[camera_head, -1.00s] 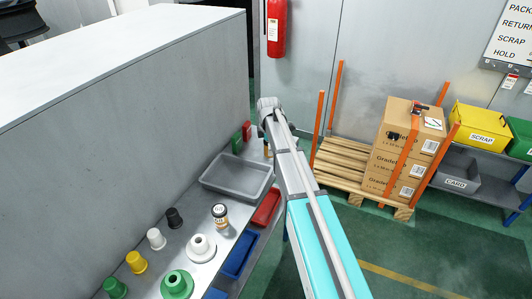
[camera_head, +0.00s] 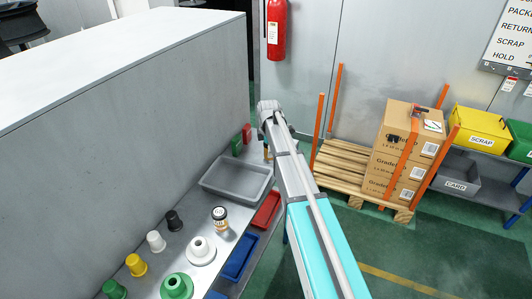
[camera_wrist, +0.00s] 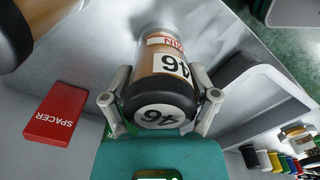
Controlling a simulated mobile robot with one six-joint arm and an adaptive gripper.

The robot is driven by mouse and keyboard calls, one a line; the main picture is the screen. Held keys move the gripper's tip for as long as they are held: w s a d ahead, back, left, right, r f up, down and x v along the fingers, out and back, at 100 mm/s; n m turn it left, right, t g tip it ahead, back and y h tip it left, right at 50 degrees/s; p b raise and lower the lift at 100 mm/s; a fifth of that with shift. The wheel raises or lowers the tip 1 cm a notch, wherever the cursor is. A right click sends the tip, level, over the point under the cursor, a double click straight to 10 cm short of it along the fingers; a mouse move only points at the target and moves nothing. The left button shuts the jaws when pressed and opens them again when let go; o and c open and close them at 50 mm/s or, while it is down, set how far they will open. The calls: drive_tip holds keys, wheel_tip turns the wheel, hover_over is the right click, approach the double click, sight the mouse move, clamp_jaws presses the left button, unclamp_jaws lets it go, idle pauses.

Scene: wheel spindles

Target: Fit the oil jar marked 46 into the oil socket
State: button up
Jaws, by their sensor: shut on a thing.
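The oil jar marked 46 (camera_wrist: 170,65) shows in the wrist view, with an amber body, a dark cap and white labels reading 46. My gripper (camera_wrist: 161,98) is shut on it, one finger on each side near the cap. In the head view my arm hides most of the gripper and jar, at the far end of the bench. I cannot make out the oil socket in either view.
A red SPACER block (camera_wrist: 55,113) lies left of the jar. A grey tray (camera_head: 237,191) is close by on the bench. Another dark-capped jar (camera_head: 220,218), a white flanged piece (camera_head: 201,250) and a green one (camera_head: 176,286) stand nearer. A tall grey panel (camera_head: 130,130) borders the bench.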

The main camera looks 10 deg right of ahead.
drive_tip(key=shift+r, duration=0.2)
idle(0.3)
wheel_tip(320, 180, up, 2)
drive_tip(key=p, duration=0.3)
drive_tip(key=shift+r, duration=0.15)
drive_tip(key=s+r+p, duration=0.1)
drive_tip(key=r+p, duration=0.1)
drive_tip(key=s+r+p, duration=0.4)
drive_tip(key=shift+d+r+p, duration=0.2)
drive_tip(key=shift+r+p, duration=0.15)
drive_tip(key=shift+r, duration=0.05)
drive_tip(key=shift+c, duration=0.2)
drive_tip(key=s+r+p, duration=0.2)
drive_tip(key=s+r, duration=0.1)
drive_tip(key=s, duration=0.4)
drive_tip(key=shift+s+d+p, duration=0.2)
drive_tip(key=shift+d+p, duration=0.15)
drive_tip(key=shift+p, duration=0.05)
drive_tip(key=shift+s+r+p, duration=0.2)
drive_tip(key=shift+s+p, duration=0.1)
drive_tip(key=shift+s, duration=0.45)
drive_tip(key=shift+f+b, duration=0.75)
